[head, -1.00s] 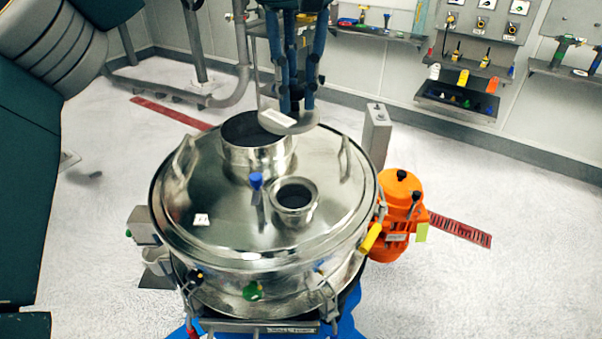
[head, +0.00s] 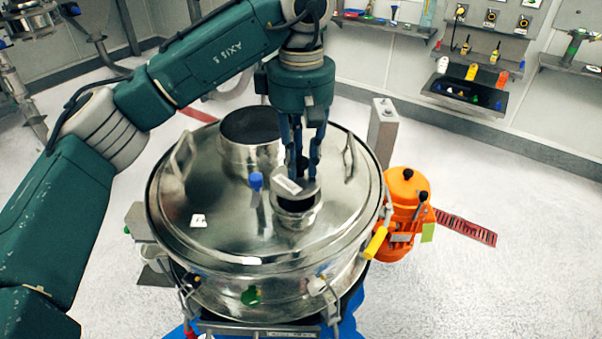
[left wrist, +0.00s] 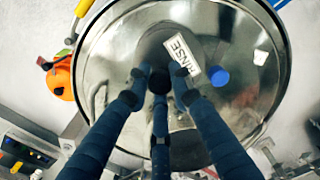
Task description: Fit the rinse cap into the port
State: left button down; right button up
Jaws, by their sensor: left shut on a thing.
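My left gripper (head: 303,168) is shut on the rinse cap (head: 311,190), a grey disc with a white label. In the left wrist view the label reads RINSE, and the three dark blue fingers (left wrist: 159,82) close around the cap's middle. The cap is over the port (head: 297,217), the smaller metal collar on the round steel lid (head: 220,233). The port's dark opening still shows below the cap's near edge, so the cap looks a little above it. Whether they touch is not clear. In the left wrist view the cap hides the port.
A wider open collar (head: 250,150) stands behind left of the port. A blue knob (head: 256,181) stands close to its left. Lid handles (head: 349,157) and an orange motor (head: 404,195) are at the right. Shelves with small parts (head: 466,92) hang on the back wall.

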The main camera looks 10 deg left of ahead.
aim_at(301, 174)
pick_arm(q)
jog(key=shift+s+f+p, duration=0.2)
jog(key=shift+f+p, duration=0.15)
jog(key=shift+f, duration=0.7)
jog(key=shift+w+f, duration=0.2)
jog(key=shift+f, duration=0.65)
jog(key=shift+s+f, duration=0.1)
jog(key=shift+f, duration=0.05)
jog(key=c, duration=1.7)
grip_release()
jog(key=shift+d, duration=0.1)
jog(key=shift+o, duration=0.8)
jog(key=shift+r, duration=0.35)
notch_tip(301, 174, up, 12)
jog(key=shift+f+b, duration=0.15)
jog(key=shift+b, duration=0.45)
pick_arm(e)
jog(key=shift+s+d+f, duration=0.1)
jog(key=shift+s+f, duration=0.05)
jog(key=shift+s, duration=0.4)
jog(key=shift+s+f, duration=0.15)
jog(key=shift+s, duration=0.4)
